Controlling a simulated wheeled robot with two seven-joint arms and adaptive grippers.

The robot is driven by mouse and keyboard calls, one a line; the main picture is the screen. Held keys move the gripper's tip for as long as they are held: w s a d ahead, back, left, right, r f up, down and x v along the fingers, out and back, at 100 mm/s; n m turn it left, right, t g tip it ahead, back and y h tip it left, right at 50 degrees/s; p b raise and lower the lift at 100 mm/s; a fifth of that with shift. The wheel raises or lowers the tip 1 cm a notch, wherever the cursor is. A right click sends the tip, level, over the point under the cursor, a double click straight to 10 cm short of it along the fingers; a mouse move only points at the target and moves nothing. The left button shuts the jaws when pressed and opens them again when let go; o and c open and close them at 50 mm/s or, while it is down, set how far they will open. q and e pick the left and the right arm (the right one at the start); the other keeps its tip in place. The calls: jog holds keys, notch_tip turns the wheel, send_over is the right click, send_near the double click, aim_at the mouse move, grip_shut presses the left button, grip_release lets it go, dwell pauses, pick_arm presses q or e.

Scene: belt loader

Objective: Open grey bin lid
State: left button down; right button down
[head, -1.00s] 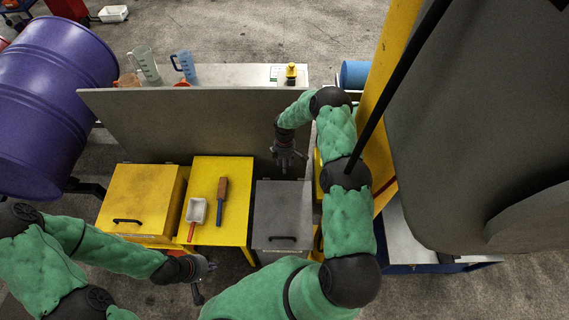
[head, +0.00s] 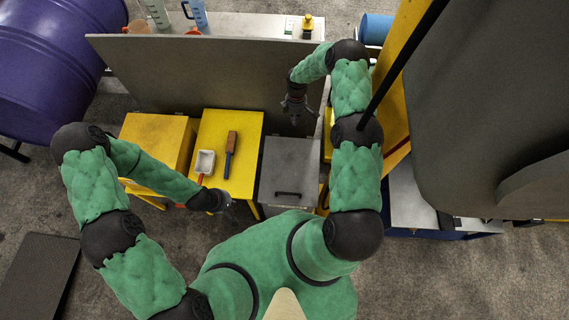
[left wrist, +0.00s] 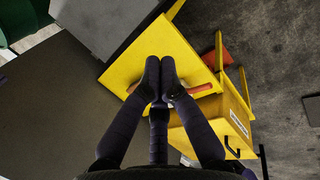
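The grey bin (head: 287,165) stands right of the yellow table in the head view, its flat lid shut and a dark bar handle (head: 288,194) along the near edge. Part of a grey box, apparently this bin, shows at the top of the left wrist view (left wrist: 100,20). My left gripper (head: 231,208) is left of the bin and near the table's front edge. In the left wrist view its fingertips (left wrist: 160,62) are together with nothing visible between them. My right gripper (head: 295,116) hangs behind the bin near the grey panel; its fingers are too small to read.
A yellow post (head: 398,60) stands to the right. Floor in front is partly open.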

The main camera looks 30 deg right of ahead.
pick_arm(q)
jog(key=w+d+f+n, duration=0.2)
jog(key=d+f+n, duration=0.4)
jog(key=d, duration=0.1)
jog(key=n+t+y, duration=0.2)
jog(key=n, duration=1.3)
send_near(284, 198)
jog(key=shift+n+h, duration=0.3)
jog(key=shift+x, duration=2.8)
jog(key=shift+a+f, duration=0.1)
jog(key=shift+a, duration=0.05)
jog(key=shift+w+r, duration=0.15)
jog(key=shift+r, duration=0.95)
pick_arm(e)
jog(key=c, duration=1.9)
grip_release()
jog(key=shift+c, duration=0.2)
